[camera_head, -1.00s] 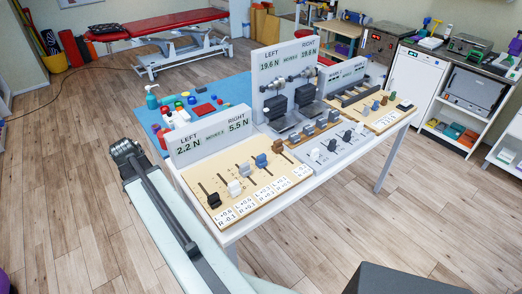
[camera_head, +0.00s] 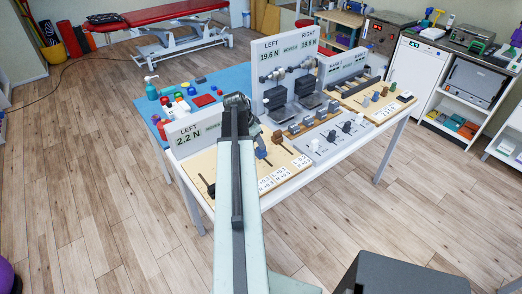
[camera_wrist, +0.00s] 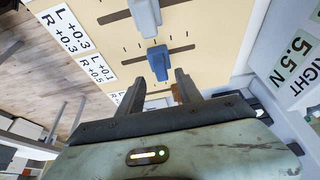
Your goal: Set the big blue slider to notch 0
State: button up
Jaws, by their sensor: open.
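In the wrist view, a pale blue-grey slider knob (camera_wrist: 145,14) sits at the top edge, larger in the picture than a blue knob (camera_wrist: 158,60) below it. The blue knob is about mid-slot, just beyond the fingertips of my open gripper (camera_wrist: 160,78); the jaws are empty. A brown knob (camera_wrist: 178,93) is partly hidden behind one finger. In the head view, my arm's end (camera_head: 236,102) covers part of the slider board (camera_head: 198,168). The blue knob (camera_head: 261,152) and the brown one (camera_head: 277,137) show right of the arm. The paler knob is hidden there.
The left display (camera_head: 187,137) reads 2.2 N; the right display (camera_wrist: 300,80) reads 5.5 N in the wrist view. A tall display panel (camera_head: 285,48) and a grey lever board (camera_head: 318,148) stand right of my arm. Loose coloured objects lie on the blue mat (camera_head: 222,88).

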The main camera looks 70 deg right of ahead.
aim_at(261, 151)
jog(key=b+x, duration=0.2)
jog(key=x, duration=0.2)
jog(key=shift+f+b, duration=0.2)
jog(key=shift+b, duration=0.15)
jog(key=shift+r, duration=0.1)
jog(key=shift+c, duration=0.3)
grip_shut()
dwell(0.6)
